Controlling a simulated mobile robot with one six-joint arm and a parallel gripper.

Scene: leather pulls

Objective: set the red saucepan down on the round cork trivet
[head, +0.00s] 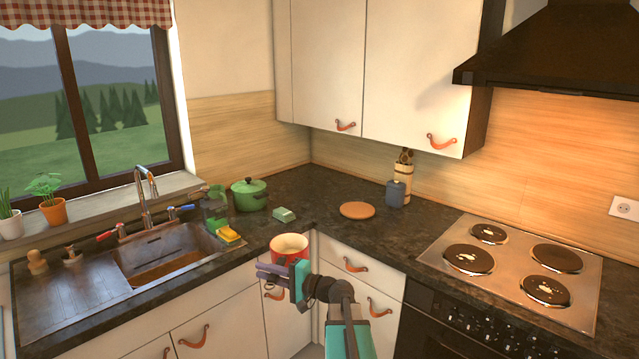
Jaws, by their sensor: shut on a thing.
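The red saucepan (290,248) is in the head view, at the front edge of the counter near the inner corner. It is upright, with a pale inside. My gripper (272,272) is in front of it, shut on the saucepan; the handle is mostly hidden by the gripper. Whether the pan's base touches anything cannot be told. The round cork trivet (357,210) lies flat and bare on the dark counter, behind and to the right of the pan, apart from it.
A green lidded pot (249,194) and a small green block (284,215) are on the counter left of the trivet. A blue-grey jar (395,194) stands close to the trivet's right. The sink (165,255) is left, the hob (512,262) right. Upper cupboards (415,75) hang above.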

